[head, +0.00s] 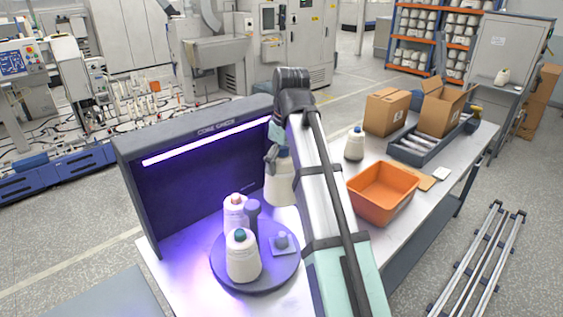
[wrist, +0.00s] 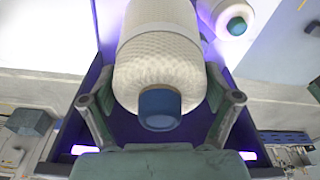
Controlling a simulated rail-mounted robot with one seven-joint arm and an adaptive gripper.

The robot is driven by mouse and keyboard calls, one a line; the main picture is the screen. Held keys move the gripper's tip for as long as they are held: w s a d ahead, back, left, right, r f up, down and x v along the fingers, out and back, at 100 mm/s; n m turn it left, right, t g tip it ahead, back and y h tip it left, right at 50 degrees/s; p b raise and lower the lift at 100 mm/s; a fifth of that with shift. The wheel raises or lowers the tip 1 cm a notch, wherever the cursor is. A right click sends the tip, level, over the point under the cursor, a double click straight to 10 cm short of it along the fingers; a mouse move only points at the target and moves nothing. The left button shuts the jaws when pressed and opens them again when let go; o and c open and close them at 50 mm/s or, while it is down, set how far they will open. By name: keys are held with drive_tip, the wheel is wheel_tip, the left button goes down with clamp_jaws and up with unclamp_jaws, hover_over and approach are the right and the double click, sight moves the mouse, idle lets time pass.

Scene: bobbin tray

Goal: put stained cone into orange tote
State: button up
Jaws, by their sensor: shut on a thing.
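My gripper (head: 272,158) is shut on a white yarn cone (head: 280,187) beside the dark inspection booth. In the wrist view the same cone (wrist: 158,65) sits between the two fingers, its blue tip (wrist: 159,108) toward the camera. I see no clear stain on its visible side, and I cannot tell whether it is clear of the surface below. My arm hides part of it in the head view. The orange tote (head: 372,209) stands on the table to the right of my arm and looks empty.
Two cones, one in front (head: 243,260) and one behind (head: 235,215), stand on a round turntable (head: 262,288) in purple light. The booth (head: 185,185) walls the left. Another cone (head: 354,147), cardboard boxes (head: 386,112) and a grey tray (head: 432,145) stand behind the tote.

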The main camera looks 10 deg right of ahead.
drive_tip(key=shift+r, duration=0.1)
wheel_tip(320, 180, up, 10)
drive_tip(key=p, duration=1)
